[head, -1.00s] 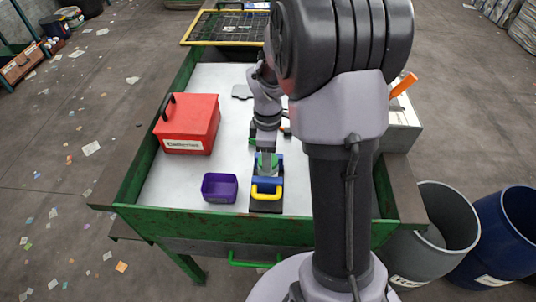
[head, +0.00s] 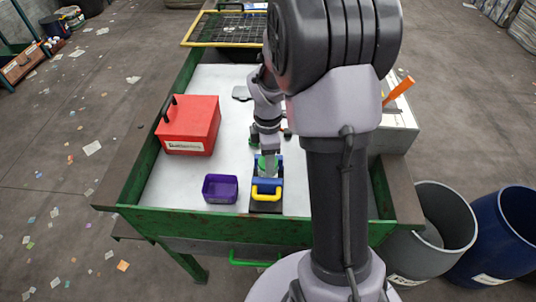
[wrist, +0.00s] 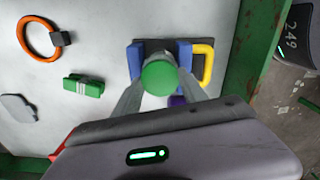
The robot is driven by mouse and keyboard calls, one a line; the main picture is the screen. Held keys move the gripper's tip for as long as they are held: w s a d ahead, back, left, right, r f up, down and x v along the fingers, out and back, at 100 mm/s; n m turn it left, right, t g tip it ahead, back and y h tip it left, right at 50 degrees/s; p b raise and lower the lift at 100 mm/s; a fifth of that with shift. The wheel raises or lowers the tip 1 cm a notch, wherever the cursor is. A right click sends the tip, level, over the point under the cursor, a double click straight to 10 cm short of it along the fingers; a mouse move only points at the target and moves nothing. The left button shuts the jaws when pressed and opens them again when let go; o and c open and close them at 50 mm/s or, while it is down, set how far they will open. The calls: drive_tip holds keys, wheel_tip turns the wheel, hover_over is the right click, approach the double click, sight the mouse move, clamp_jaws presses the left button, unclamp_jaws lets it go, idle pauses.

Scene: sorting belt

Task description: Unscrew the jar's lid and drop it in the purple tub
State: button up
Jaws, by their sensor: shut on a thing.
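My gripper (wrist: 160,85) is shut on the round green lid (wrist: 160,75), with one finger on each side. The purple tub (head: 220,188) stands just left of the holder in the head view. Only a sliver of it shows in the wrist view (wrist: 177,101).
A red box (head: 188,128) stands on the belt table at the left, behind the tub. A green block (wrist: 83,86), an orange ring (wrist: 38,38) and a grey plate (wrist: 18,107) lie on the pale surface. A green rim (head: 190,222) edges the table.

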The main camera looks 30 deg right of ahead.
drive_tip(key=shift+s+f+n+p, duration=0.15)
drive_tip(key=shift+n+p, duration=0.8)
drive_tip(key=shift+n, duration=0.55)
drive_tip(key=shift+n, duration=0.4)
drive_tip(key=shift+n+p, duration=1.25)
drive_tip(key=shift+n, duration=0.35)
drive_tip(key=shift+n+p, duration=0.5)
drive_tip(key=shift+n, duration=0.4)
drive_tip(key=shift+n, duration=0.3)
drive_tip(key=shift+n+p, duration=1.3)
drive_tip(key=shift+n, duration=0.7)
